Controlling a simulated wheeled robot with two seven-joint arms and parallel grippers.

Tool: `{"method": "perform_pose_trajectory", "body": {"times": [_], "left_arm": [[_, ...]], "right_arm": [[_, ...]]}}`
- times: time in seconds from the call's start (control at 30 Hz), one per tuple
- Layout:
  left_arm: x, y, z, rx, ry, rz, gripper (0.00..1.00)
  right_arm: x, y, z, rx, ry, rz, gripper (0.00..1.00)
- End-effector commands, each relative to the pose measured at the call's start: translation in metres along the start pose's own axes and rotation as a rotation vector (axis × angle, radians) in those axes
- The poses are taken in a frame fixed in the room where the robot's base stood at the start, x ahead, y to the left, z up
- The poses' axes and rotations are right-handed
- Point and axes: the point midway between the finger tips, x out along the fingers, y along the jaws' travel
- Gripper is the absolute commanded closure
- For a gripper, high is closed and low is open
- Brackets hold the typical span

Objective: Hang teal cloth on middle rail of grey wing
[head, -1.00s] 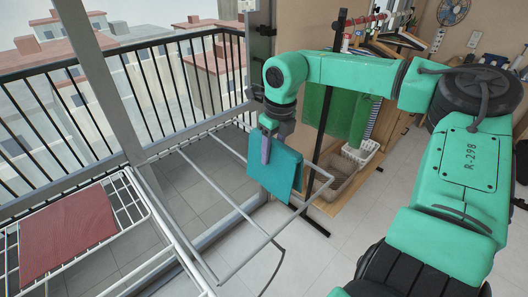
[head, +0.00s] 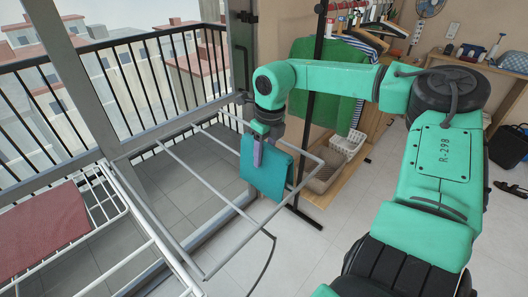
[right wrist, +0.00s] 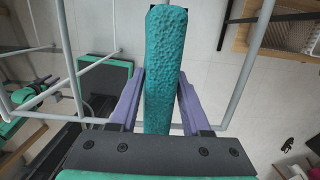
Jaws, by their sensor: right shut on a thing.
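The teal cloth (head: 266,176) is folded over and hangs down from my right gripper (head: 258,152), whose purple fingers are shut on its upper part. It is at the grey wing (head: 240,245), among its rails and near its far right end. In the right wrist view the cloth (right wrist: 165,75) stands as a thick strip between both fingers, with grey rails (right wrist: 253,60) to its left and right. The cloth hides whatever rail is under it, so I cannot tell whether it rests on one. My left gripper is out of view.
A red cloth (head: 40,225) lies on the white rack (head: 120,250) at the left. A balcony railing (head: 150,85) is at the back left.

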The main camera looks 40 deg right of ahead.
Motion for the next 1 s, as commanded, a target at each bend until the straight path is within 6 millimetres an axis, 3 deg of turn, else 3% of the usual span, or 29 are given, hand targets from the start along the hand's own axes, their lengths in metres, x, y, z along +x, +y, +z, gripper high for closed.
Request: {"method": "perform_pose_trajectory", "body": {"times": [0.53,0.97,1.0], "left_arm": [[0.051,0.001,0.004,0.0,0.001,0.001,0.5],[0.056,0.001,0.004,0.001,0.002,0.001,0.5],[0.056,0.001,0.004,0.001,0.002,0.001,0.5]], "right_arm": [[0.057,0.0,-0.007,-0.001,0.0,-0.001,1.0],[0.064,0.0,-0.007,-0.001,0.0,-0.001,1.0],[0.064,0.0,-0.007,-0.001,0.0,-0.001,0.49]]}}
